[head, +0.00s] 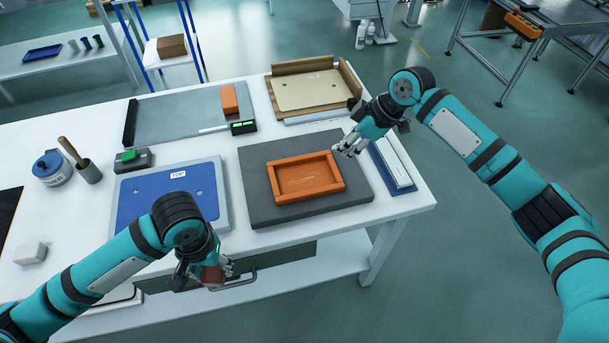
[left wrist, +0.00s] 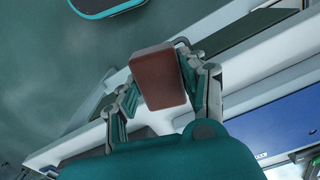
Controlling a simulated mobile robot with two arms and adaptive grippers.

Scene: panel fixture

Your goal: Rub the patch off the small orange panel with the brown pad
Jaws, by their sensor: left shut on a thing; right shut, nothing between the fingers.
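The small orange panel (head: 325,172) has a raised rim and lies on a dark grey mat (head: 257,210) at the right of the table. Faint pale marks show on its recessed face; I cannot clearly make out a patch. My left gripper (head: 215,272) is at the table's front edge, left of and nearer than the panel, clear of it. It is shut on the brown pad (head: 212,277), which shows between the fingers in the left wrist view (left wrist: 163,78). My right gripper (head: 345,150) is shut and empty, close to the panel's far right corner.
A blue panel (head: 150,195) lies left of the mat. Behind are a grey plate (head: 180,115) with an orange block (head: 229,99) and a beige panel (head: 312,92) in a wooden frame. A blue jar (head: 50,168) and a white block (head: 30,253) stand at left.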

